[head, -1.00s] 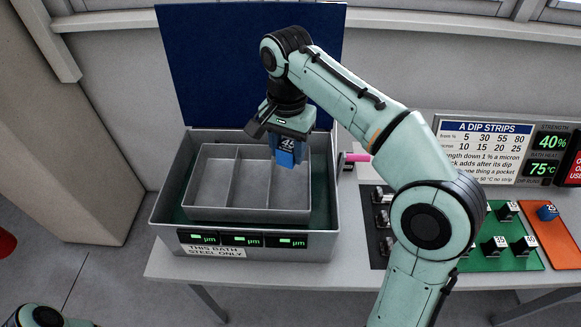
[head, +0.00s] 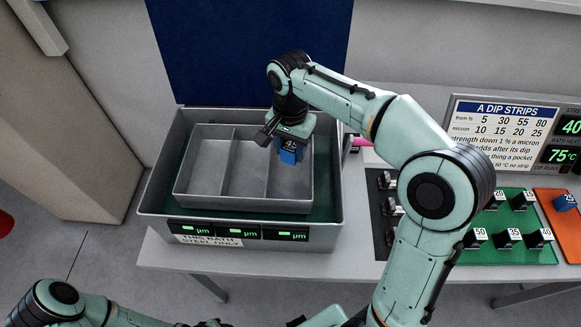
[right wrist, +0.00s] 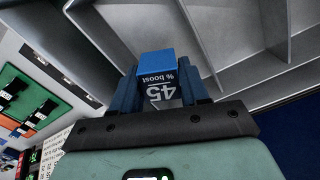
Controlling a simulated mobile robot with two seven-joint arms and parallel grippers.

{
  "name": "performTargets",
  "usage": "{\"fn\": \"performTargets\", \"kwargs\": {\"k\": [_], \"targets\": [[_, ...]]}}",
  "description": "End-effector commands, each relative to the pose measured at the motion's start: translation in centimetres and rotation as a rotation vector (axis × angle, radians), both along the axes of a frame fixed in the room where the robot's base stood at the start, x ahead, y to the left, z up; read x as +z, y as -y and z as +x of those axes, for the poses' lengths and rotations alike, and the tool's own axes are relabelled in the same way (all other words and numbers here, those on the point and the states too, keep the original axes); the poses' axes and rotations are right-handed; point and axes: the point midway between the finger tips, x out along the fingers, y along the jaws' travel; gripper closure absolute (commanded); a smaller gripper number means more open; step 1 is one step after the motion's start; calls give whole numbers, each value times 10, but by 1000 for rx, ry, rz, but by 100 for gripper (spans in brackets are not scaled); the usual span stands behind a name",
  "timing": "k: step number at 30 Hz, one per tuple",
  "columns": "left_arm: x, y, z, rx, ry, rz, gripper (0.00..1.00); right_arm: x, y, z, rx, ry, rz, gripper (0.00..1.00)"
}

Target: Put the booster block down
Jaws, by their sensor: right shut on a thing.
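In the head view the block (head: 289,152) hangs from my right gripper (head: 290,140) over the right-hand compartment of the grey divided tray (head: 222,203). I cannot tell whether it touches the tray. The tray has three compartments and stands in a larger grey bath (head: 160,170). My left arm shows at the bottom left of the head view; its gripper jaws cannot be made out.
The bath's blue lid (head: 250,50) stands open behind it. Green displays and a steel-only label line its front. A green mat (head: 512,225) with several black blocks and an orange mat (head: 565,232) with a blue block lie to the right. A dip-strip sign (head: 505,135) stands behind.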

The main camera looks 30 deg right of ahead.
Motion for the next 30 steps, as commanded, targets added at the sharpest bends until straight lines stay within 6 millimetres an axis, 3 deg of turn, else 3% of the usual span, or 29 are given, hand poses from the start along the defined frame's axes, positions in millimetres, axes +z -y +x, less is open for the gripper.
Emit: {"fn": "performTargets", "kwargs": {"k": [3,8,15,29,30], "targets": [[-5,0,-4,0,-4,0,57,-21,0,0,0,-2,0,88],[-6,0,-5,-1,-5,0,57,-32,0,0,0,0,0,88],[-13,0,-10,0,-11,0,57,-67,0,0,-1,-1,0,88],[-15,0,-12,0,-13,0,57,-75,0,1,0,2,0,88],[-15,0,-12,0,-13,0,57,-75,0,1,0,2,0,49]]}}
